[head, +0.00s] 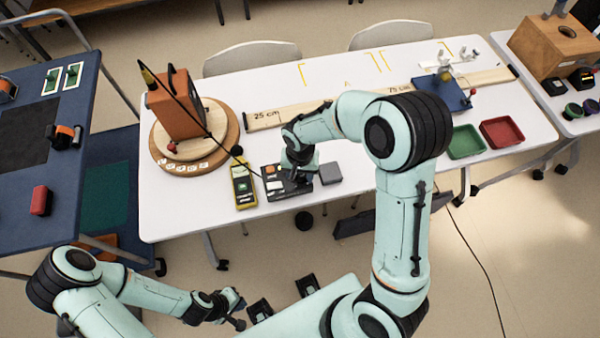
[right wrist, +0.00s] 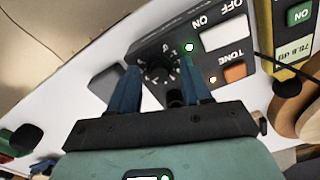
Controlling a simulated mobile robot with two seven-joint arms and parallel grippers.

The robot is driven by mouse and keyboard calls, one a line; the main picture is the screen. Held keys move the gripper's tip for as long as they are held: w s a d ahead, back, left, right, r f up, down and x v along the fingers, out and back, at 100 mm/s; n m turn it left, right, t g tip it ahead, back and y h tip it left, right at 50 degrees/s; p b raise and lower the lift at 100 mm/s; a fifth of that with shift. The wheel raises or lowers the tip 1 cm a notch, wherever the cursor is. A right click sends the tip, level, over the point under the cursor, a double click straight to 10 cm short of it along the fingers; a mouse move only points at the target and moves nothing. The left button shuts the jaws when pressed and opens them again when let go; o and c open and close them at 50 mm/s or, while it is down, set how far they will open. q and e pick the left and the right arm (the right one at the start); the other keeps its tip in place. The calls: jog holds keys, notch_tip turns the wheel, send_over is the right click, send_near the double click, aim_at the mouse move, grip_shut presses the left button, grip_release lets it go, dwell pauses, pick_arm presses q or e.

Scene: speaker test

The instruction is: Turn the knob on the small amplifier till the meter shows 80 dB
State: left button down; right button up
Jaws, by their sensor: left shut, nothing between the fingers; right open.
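The small amplifier (head: 273,187) is a dark box on the white table, partly hidden under my right arm. In the right wrist view the amplifier (right wrist: 207,62) shows a white ON/OFF switch, an orange TONE button, a green light and an amber light. Its round black knob (right wrist: 160,72) has a scale around it. My right gripper (right wrist: 162,82) is open, its fingertips on either side of the knob; I cannot tell whether they touch it. The yellow meter (head: 244,187) lies left of the amplifier; its display (right wrist: 294,52) seems to read in the seventies of dB. My left gripper (head: 238,312) is shut and empty, away from the table.
A grey block (head: 330,173) stands right of the amplifier. An orange-brown speaker box (head: 174,103) stands on a round wooden base (head: 222,150) at the left. A long wooden rule (head: 310,107) crosses the table. Green (head: 465,142) and red (head: 501,132) trays sit at the right.

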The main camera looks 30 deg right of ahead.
jog(key=shift+c, duration=0.4)
grip_shut()
jog(key=shift+f+m+b, duration=0.15)
jog(key=shift+m+b, duration=0.45)
jog(key=shift+s+r+m, duration=0.1)
jog(key=shift+r+m, duration=0.1)
jog(key=shift+m, duration=0.1)
pick_arm(q)
jog(key=shift+s+f, duration=0.45)
jog(key=shift+f, duration=0.3)
pick_arm(e)
jog(key=shift+o, duration=0.4)
grip_release()
